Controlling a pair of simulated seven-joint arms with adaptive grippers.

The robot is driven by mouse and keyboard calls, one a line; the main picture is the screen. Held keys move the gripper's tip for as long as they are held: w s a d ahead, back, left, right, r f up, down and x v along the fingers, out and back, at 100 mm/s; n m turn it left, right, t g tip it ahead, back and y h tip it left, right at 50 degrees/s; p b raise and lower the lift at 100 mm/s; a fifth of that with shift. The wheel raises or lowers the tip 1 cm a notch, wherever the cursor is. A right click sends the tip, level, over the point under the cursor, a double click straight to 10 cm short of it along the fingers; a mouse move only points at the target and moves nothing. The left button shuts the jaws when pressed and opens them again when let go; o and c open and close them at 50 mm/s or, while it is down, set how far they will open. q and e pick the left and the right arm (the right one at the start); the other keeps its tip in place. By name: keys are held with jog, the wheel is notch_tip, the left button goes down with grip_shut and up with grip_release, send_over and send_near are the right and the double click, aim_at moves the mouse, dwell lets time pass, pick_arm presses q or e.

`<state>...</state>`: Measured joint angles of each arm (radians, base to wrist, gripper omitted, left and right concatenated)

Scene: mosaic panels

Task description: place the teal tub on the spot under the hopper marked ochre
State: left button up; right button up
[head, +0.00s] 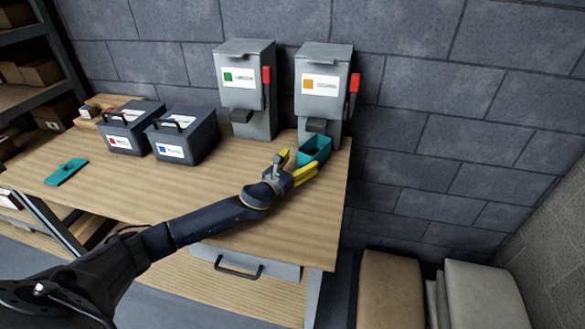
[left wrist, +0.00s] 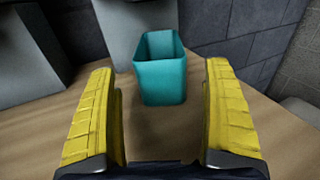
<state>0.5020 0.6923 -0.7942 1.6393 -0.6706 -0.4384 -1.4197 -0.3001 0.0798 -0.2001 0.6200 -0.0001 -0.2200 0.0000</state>
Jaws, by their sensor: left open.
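The teal tub (head: 315,151) stands upright on the wooden table, just in front of and below the outlet of the hopper with the ochre label (head: 323,88). In the left wrist view the tub (left wrist: 161,82) is empty as far as I see inside it, and stands ahead of the fingers. My left gripper (head: 298,164) is open with yellow fingers, close to the tub's near side. In the left wrist view the open fingers (left wrist: 163,120) have bare table between them and do not touch the tub. My right gripper is not in view.
A hopper with a green label (head: 244,90) stands left of the ochre one. Two dark boxes with handles, red-labelled (head: 130,130) and blue-labelled (head: 183,135), stand further left. A teal flat tool (head: 66,172) lies at the table's left. The table's right edge is near the tub.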

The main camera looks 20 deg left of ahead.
pick_arm(q)
jog(key=shift+v, duration=2.2)
